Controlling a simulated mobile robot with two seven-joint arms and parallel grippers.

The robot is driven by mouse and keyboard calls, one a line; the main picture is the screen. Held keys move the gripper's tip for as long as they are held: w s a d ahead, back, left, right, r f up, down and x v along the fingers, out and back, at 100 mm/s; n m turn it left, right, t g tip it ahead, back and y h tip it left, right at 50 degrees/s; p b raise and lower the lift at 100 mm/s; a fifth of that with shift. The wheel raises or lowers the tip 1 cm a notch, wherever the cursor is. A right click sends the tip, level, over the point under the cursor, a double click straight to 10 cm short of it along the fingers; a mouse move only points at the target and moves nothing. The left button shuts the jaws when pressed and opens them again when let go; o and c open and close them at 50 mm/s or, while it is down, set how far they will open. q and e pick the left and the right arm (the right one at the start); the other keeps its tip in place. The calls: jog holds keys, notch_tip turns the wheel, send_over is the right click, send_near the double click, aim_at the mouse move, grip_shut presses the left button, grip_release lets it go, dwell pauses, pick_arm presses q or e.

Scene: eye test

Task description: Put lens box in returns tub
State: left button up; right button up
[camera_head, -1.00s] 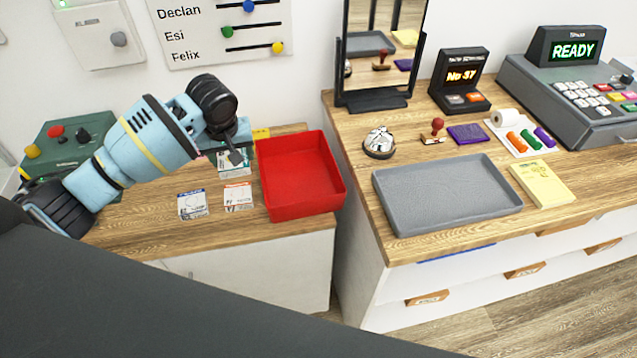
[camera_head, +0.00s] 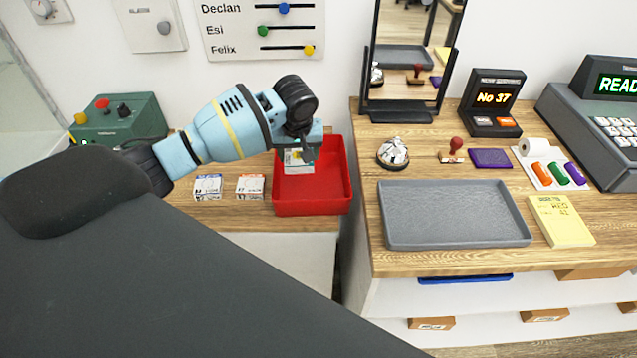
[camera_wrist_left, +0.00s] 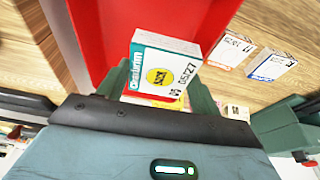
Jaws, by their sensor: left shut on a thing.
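The lens box (camera_head: 297,162) is small and white with a teal edge. In the left wrist view the box (camera_wrist_left: 163,68) shows a yellow round sticker and "05/27". My left gripper (camera_head: 307,150) is shut on it and holds it over the left back part of the red tub (camera_head: 318,207). How high the box is above the floor is hard to tell. My right gripper is not in view.
Two small boxes, blue-marked (camera_head: 208,186) and orange-marked (camera_head: 250,186), stand left of the tub. A green device (camera_head: 118,118) is further left. On the right counter are a grey tray (camera_head: 455,215), a bell (camera_head: 392,153) and a mirror (camera_head: 405,85).

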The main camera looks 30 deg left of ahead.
pick_arm(q)
send_over(301, 188)
jog(key=s, duration=0.1)
jog(key=shift+d+f, duration=0.15)
jog(key=shift+f, duration=1.15)
jog(key=shift+d+f, duration=0.15)
jog(key=shift+f, duration=1.15)
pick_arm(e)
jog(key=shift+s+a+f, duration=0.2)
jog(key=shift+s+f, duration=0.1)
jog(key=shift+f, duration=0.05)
pick_arm(q)
notch_tip(301, 188, down, 4)
jog(key=shift+f+b, duration=0.25)
jog(key=shift+b, duration=0.3)
jog(key=shift+f, duration=0.1)
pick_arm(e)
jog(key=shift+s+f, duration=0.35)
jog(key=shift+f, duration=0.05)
pick_arm(q)
jog(key=shift+f, duration=0.1)
jog(key=shift+f, duration=0.1)
jog(key=o, duration=1)
